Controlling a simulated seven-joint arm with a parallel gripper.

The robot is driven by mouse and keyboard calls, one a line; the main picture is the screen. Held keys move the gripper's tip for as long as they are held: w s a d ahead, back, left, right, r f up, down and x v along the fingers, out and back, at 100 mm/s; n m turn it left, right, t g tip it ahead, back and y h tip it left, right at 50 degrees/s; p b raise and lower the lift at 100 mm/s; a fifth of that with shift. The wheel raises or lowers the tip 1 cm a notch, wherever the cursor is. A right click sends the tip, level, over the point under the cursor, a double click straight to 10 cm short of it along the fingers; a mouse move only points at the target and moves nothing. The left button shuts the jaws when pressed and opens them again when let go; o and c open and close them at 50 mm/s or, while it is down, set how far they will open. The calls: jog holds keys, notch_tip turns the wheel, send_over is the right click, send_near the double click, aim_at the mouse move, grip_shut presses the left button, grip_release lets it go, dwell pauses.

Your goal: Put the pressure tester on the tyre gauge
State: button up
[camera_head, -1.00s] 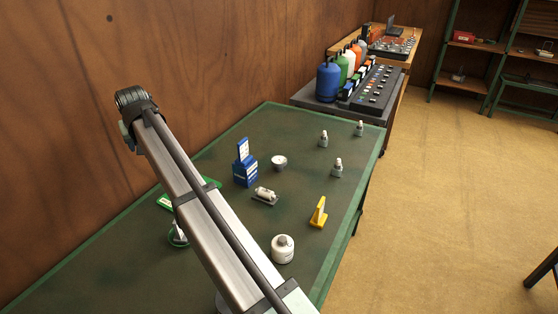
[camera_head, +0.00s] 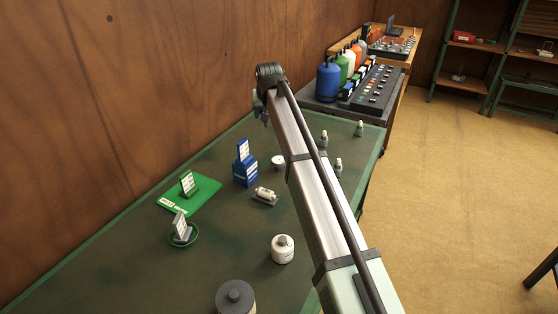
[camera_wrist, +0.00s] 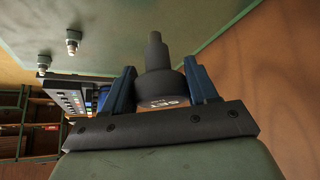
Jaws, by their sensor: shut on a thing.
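My gripper (camera_wrist: 160,68) has two blue fingers, shut on a dark grey stepped cylinder (camera_wrist: 158,88) with a narrower top and a small pale label; I take it to be the pressure tester. In the head view, only part of my gripper (camera_head: 259,108) shows beside the arm's end, above the table's far left edge; the held thing is not clear there. I cannot tell for sure which thing is the tyre gauge.
On the green table (camera_head: 120,272) stand a blue card holder (camera_head: 245,174), a green mat (camera_head: 205,193) with a card stand, a green dish (camera_head: 194,240) with another, a white canister (camera_head: 283,250) and a dark canister (camera_head: 236,300). White-topped bottles (camera_head: 323,140) stand right.

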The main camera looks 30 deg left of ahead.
jog(key=w+d, duration=0.3)
jog(key=d, duration=0.1)
send_over(279, 159)
jog(key=shift+f, duration=7.5)
jog(key=shift+f, duration=0.15)
jog(key=o, duration=1.1)
jog(key=v, duration=1.2)
jog(key=shift+m, duration=0.3)
